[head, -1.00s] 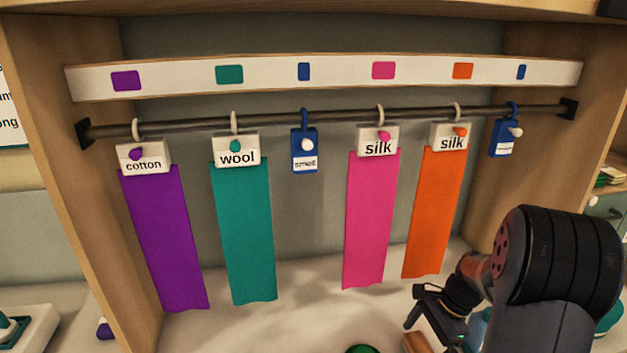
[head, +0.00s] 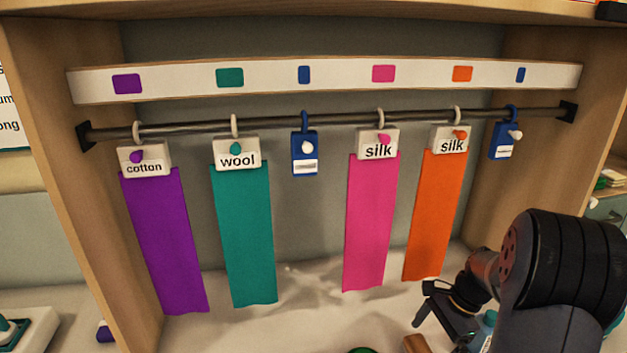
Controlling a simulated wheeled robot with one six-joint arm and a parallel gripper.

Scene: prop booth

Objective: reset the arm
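My gripper (head: 420,305) is at the lower right, in front of the booth's floor and below the orange strip. Its two dark fingers point left and stand apart, with nothing seen between them. My arm's thick black joint hides the booth's lower right corner. The task line names no other object.
Purple cotton (head: 168,240), teal wool (head: 244,235), pink silk (head: 371,225) and orange silk (head: 434,215) strips hang from a dark rail (head: 345,118). Two blue tags (head: 304,150) hang there too. A brown block (head: 416,343) and green object (head: 361,350) lie near my gripper.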

